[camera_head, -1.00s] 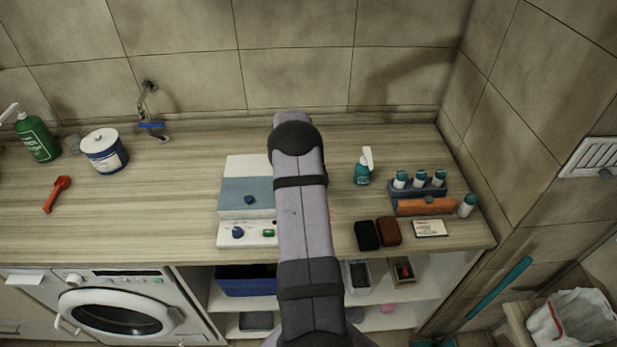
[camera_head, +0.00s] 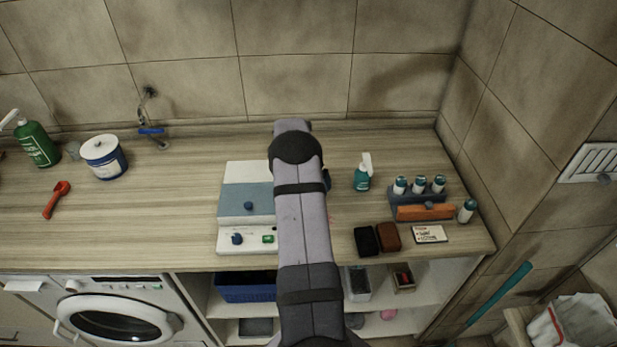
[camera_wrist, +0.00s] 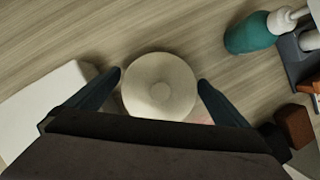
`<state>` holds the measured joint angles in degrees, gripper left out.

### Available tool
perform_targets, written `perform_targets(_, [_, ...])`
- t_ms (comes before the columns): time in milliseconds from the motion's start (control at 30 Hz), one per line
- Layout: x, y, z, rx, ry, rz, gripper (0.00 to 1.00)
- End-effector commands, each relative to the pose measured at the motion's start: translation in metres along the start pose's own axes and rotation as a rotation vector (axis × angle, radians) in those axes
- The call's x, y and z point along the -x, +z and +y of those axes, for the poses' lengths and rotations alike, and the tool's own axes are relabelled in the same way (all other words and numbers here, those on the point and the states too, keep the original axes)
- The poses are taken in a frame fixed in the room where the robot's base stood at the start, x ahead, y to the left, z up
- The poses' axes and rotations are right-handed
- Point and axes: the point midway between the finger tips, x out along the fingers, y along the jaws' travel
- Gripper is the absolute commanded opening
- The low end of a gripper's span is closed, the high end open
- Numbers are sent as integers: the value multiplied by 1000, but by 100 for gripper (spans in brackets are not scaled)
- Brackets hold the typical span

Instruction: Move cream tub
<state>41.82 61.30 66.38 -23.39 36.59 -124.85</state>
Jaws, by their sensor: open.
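In the wrist view a round, pale cream tub (camera_wrist: 160,88) is seen from above, with a small round knob or mark in the middle of its top. My gripper (camera_wrist: 159,78) is open, with one dark finger on the left and one on the right of the tub. The left finger looks close to its rim; I cannot tell whether either touches. The lower part of the tub's outline meets my gripper body. In the head view my own arm covers the tub and most of my gripper.
A white and blue-grey device (camera_head: 246,198) stands left of my arm. A teal spray bottle (camera_head: 363,174), a bottle rack (camera_head: 417,196), an orange object (camera_head: 425,212), dark and brown blocks (camera_head: 388,237) and a card (camera_head: 429,234) are to the right. The counter's left middle is mostly clear.

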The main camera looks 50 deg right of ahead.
Motion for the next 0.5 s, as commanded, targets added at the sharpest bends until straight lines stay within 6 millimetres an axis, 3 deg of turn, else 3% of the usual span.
perform_targets(267, [17,0,1,0,3,-2,100])
perform_targets(500, [45,0,1,0,2,-2,100])
